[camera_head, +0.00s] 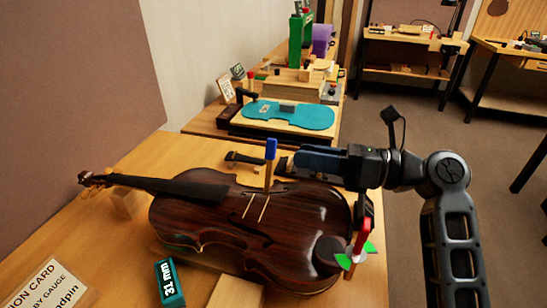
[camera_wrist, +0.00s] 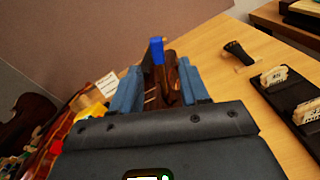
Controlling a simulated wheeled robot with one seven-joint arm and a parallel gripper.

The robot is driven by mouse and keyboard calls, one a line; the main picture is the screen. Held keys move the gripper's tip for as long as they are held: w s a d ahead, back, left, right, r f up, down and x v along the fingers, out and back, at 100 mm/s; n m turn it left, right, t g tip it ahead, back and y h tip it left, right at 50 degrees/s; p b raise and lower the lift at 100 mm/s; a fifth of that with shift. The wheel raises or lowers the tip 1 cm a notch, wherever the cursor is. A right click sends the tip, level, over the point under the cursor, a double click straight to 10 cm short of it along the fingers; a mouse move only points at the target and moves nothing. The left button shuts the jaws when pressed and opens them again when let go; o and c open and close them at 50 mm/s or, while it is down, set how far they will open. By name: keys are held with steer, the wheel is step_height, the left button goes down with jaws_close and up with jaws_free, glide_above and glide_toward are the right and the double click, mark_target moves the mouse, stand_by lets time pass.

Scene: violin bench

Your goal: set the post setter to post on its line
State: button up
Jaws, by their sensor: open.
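A dark brown violin (camera_head: 240,220) lies on its back on the bench. A slim upright tool with a blue top (camera_head: 271,149) and wooden shaft, which I take for the post setter, stands at the violin's top near two pale lines (camera_head: 255,208). Its foot is hard to make out. My gripper (camera_head: 287,163) is open and empty, reaching from the right just beside the tool. In the wrist view the blue top (camera_wrist: 156,50) shows between my two blue fingers (camera_wrist: 159,75), ahead of the tips; no contact is visible.
A red lever (camera_head: 363,236) with green and white sectors stands at the violin's right end. A teal block marked 31 mm (camera_head: 170,283) and a printed card (camera_head: 47,288) lie in front. A black tailpiece-like part (camera_head: 245,158) lies behind. A teal violin-shaped plate (camera_head: 290,115) sits farther back.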

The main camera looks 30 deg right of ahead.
mark_target(270, 149)
steer(key=shift+w+a+r, duration=0.15)
steer(key=shift+w+a, duration=0.15)
steer(key=shift+a, duration=0.15)
steer(key=x, duration=0.6)
steer(key=shift+w+a, duration=0.25)
jaws_close()
